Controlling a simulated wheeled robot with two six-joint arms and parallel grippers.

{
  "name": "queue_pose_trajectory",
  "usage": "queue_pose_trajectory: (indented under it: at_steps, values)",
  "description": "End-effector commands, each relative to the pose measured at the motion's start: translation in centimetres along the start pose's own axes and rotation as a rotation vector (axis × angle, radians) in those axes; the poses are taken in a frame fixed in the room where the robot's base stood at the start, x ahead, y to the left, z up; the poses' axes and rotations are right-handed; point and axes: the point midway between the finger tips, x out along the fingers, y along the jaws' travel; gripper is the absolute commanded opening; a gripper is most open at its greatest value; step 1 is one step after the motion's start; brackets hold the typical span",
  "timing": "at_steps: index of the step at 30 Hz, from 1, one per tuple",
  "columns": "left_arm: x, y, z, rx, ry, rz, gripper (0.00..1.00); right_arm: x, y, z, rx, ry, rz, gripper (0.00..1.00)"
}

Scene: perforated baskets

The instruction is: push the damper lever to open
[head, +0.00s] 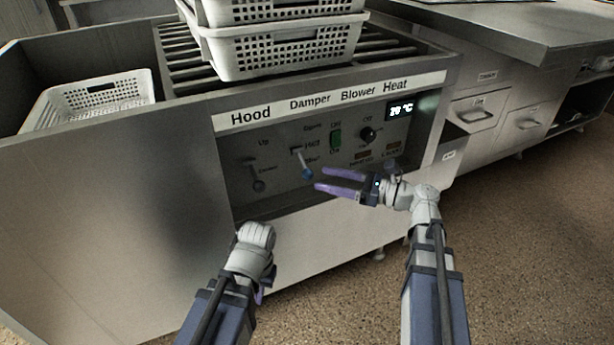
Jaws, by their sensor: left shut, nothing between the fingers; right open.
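The damper lever (303,166) is on the dark control panel under the "Damper" label.
A hood lever (257,178) is left of the damper lever. A green blower switch (335,141), a black heat knob (367,134) and a lit temperature display (400,109) are to the right. White perforated baskets (285,52) stand on the rollers above; another basket (95,98) is at left.

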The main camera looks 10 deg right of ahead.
Motion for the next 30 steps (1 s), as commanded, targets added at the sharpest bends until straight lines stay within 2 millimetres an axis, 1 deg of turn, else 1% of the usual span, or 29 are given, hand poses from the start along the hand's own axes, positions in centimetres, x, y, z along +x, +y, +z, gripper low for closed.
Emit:
queue_pose_trajectory:
  at_steps: [1, 3, 6, 10, 15, 23, 26, 30]
  values:
    - [0.0, 0.0, 0.0, 0.000, 0.000, 0.000, 0.00, 0.9, 0.1, 0.0, 0.000, 0.000, 0.005, 0.66]
    - [0.0, 0.0, 0.0, 0.000, 0.000, 0.000, 0.00, 2.1, 0.1, 0.0, -0.001, 0.001, 0.004, 0.66]
    - [0.0, 0.0, 0.0, 0.000, 0.000, 0.000, 0.00, 3.5, 0.1, 0.0, -0.001, 0.001, 0.004, 0.66]
    - [0.0, 0.0, 0.0, 0.000, 0.000, 0.000, 0.00, 5.0, 0.0, 0.0, -0.001, 0.001, 0.003, 0.66]
    - [0.0, 0.0, 0.0, 0.000, 0.000, 0.000, 0.00, 5.9, 0.0, 0.0, -0.002, 0.001, 0.001, 0.66]
    - [0.0, 0.0, 0.0, 0.000, 0.000, 0.000, 0.00, 6.0, 0.0, 0.0, -0.002, 0.001, 0.000, 0.66]
    - [0.0, 0.0, 0.0, 0.000, 0.000, 0.000, 0.00, 6.0, 0.1, 0.0, -0.002, 0.001, 0.000, 0.57]
    - [0.0, 0.0, 0.0, 0.000, 0.000, 0.000, 0.00, 6.0, 0.1, 0.0, -0.002, 0.001, 0.000, 0.41]
